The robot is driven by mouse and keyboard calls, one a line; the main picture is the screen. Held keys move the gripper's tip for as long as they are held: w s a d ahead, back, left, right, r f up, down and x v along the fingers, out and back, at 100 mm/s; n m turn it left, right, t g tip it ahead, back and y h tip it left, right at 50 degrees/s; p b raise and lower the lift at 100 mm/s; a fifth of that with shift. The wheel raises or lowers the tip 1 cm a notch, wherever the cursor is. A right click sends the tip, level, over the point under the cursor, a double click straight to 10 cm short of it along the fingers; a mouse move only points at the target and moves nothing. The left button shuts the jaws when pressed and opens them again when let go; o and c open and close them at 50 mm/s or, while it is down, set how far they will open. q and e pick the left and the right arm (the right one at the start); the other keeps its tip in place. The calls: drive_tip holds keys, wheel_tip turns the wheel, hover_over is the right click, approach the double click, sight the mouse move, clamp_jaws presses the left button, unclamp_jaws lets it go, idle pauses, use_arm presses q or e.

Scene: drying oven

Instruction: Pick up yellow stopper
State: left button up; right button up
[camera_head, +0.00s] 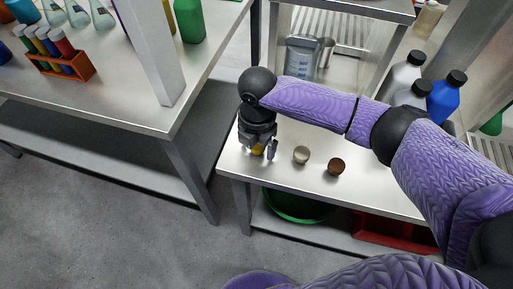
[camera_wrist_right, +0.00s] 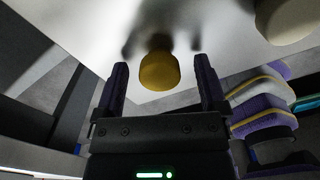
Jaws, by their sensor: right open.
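The yellow stopper (camera_head: 257,150) stands on the metal table near its left front corner, partly hidden by my right gripper (camera_head: 257,149) in the head view. In the right wrist view the yellow stopper (camera_wrist_right: 160,71) lies between and just beyond the tips of my right gripper (camera_wrist_right: 160,75). The right gripper is open, with clear gaps on both sides of the stopper. My left gripper is in neither view.
A pale stopper (camera_head: 301,155) and a brown stopper (camera_head: 336,167) stand to the right on the table (camera_head: 290,185). Bottles (camera_head: 443,98) stand at the back right. A second table with a tube rack (camera_head: 68,67) is at left.

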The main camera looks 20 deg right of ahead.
drive_tip(key=shift+r, duration=0.15)
drive_tip(key=shift+c, duration=0.6)
clamp_jaws()
